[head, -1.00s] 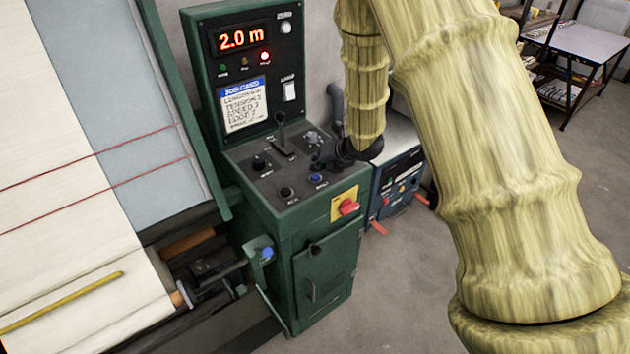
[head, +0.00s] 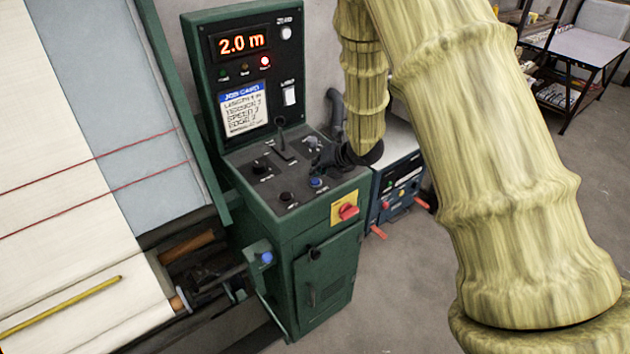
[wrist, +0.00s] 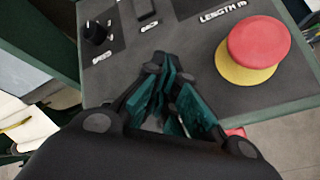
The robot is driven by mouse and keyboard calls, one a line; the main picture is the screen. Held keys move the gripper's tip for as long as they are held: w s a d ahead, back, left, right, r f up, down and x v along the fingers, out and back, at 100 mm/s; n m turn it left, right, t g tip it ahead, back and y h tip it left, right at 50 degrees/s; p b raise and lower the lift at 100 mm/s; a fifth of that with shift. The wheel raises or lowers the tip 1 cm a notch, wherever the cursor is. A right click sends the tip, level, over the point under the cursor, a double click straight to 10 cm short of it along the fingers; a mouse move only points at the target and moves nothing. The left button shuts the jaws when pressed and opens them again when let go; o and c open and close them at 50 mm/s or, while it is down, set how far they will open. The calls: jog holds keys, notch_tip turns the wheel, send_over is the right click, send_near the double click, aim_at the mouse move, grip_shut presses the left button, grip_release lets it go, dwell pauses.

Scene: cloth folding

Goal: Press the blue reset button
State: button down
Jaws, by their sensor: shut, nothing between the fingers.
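A small round blue button (head: 316,182) sits on the sloped top panel of the green console, near its front edge. Its label is too small to read. My gripper (head: 322,162) is over this panel, just behind and above the button in the head view; I cannot tell the exact gap. In the wrist view my gripper (wrist: 158,66) is shut and empty, its dark teal fingers pointing toward the grey panel. The blue button does not show in the wrist view.
A red knob on a yellow plate (head: 347,211) is on the console front; a red mushroom button (wrist: 258,43) shows in the wrist view. Black knobs (head: 287,196), a lever (head: 281,135) and another blue button (head: 267,257) on a side box are nearby. A cloth-covered machine (head: 80,200) stands left.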

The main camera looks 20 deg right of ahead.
aim_at(317, 179)
jog(key=shift+f+b, duration=0.9)
jog(key=shift+b, duration=0.1)
dwell(1.2)
jog(key=shift+r, duration=0.1)
jog(key=shift+r+p, duration=0.4)
jog(key=shift+r, duration=0.4)
jog(key=shift+r, duration=0.15)
jog(key=shift+r+p, duration=1.4)
jog(key=shift+r, duration=1)
jog(key=shift+a+f, duration=0.1)
